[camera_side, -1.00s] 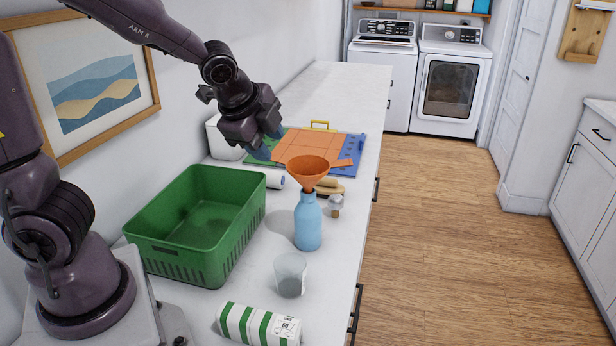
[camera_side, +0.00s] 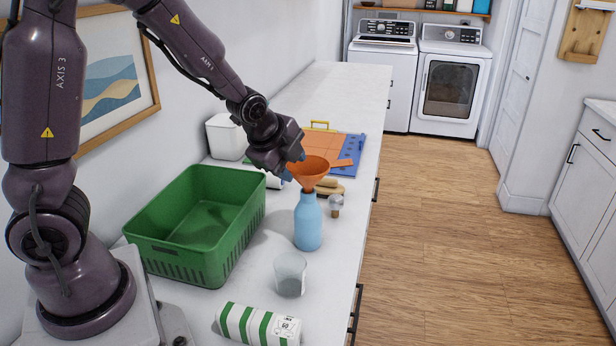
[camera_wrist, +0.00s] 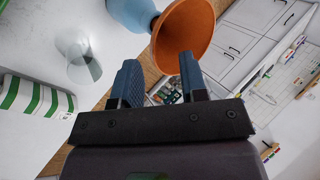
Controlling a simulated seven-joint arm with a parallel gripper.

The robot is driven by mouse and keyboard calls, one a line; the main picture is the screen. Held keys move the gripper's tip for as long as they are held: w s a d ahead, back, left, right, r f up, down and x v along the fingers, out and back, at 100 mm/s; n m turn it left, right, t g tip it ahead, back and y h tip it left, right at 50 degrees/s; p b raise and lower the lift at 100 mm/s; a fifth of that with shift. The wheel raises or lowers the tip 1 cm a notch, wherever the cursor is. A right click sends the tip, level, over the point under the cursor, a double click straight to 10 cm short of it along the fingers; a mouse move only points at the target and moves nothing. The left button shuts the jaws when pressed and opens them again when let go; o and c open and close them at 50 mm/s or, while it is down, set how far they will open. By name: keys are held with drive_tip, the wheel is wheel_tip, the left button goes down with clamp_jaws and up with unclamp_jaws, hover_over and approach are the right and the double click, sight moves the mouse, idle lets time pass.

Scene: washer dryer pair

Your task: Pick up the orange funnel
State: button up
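The orange funnel (camera_side: 316,172) stands upright with its spout in the neck of the blue bottle (camera_side: 308,225) on the white counter. My gripper (camera_side: 290,168) is at the funnel's left side, close to the rim. In the wrist view the two dark blue fingers of my gripper (camera_wrist: 158,60) are spread apart with nothing between them. The funnel (camera_wrist: 183,32) shows just beyond the fingertips there, its rim near the right finger. I cannot tell whether a finger touches it. The bottle (camera_wrist: 132,12) shows beside it.
A green basket (camera_side: 160,250) stands left of the bottle. A small shaker (camera_side: 336,205) stands right of the bottle. Coloured boards (camera_side: 345,148) and a white bin (camera_side: 226,138) are behind.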

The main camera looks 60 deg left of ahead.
sight(297, 176)
drive_tip(key=x, duration=0.4)
drive_tip(key=shift+f, duration=0.2)
drive_tip(key=shift+c, duration=0.3)
clamp_jaws()
